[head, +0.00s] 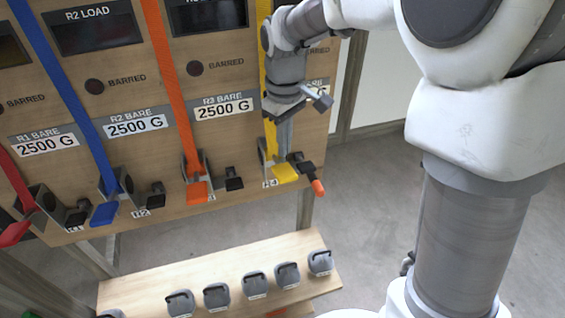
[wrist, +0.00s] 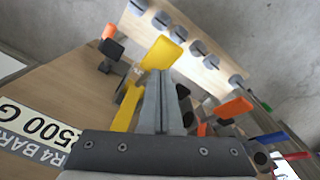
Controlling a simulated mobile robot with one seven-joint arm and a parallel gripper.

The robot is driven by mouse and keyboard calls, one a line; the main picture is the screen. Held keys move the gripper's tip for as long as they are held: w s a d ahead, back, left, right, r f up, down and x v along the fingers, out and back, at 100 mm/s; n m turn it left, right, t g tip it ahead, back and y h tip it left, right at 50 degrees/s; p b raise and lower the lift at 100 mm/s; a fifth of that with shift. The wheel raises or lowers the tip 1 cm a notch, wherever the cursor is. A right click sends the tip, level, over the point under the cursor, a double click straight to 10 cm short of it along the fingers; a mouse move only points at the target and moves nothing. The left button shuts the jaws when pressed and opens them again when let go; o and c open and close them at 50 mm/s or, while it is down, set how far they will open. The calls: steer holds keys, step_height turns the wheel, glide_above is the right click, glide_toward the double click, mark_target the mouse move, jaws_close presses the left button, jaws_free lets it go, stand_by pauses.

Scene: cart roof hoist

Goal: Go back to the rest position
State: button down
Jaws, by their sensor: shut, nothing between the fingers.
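My gripper (head: 284,140) is shut and empty. In the head view it points down in front of the yellow strap at the right end of the wooden panel (head: 235,150), just above the yellow strap tab (head: 286,173). In the wrist view the shut fingers (wrist: 160,85) stand in front of the yellow tab (wrist: 163,53); I cannot tell whether they touch it. A black lever with an orange tip (head: 318,187) sits just right of the yellow tab. The gripper hides part of the R4 label and strap.
Orange (head: 197,192), blue (head: 104,213) and red (head: 15,233) strap tabs hang along the panel's lower edge beside black levers. Below, a wooden bench (head: 235,255) carries several grey weights (head: 255,285). Open grey floor (head: 375,220) lies right of the panel.

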step_height(320, 180, up, 2)
steer(key=shift+r+p, duration=0.25)
steer(key=shift+p, duration=0.35)
steer(key=s+d+r+m+t+b, duration=0.2)
steer(key=s+d+m, duration=0.2)
steer(key=s, duration=0.5)
steer(key=s+d+r+m+t+b, duration=0.2)
steer(key=s+d+m, duration=0.3)
steer(key=s+d, duration=0.3)
steer(key=shift+s+d+r+t, duration=0.15)
steer(key=shift+s+d+t, duration=0.1)
steer(key=shift+s+t, duration=0.6)
steer(key=shift+a, duration=0.1)
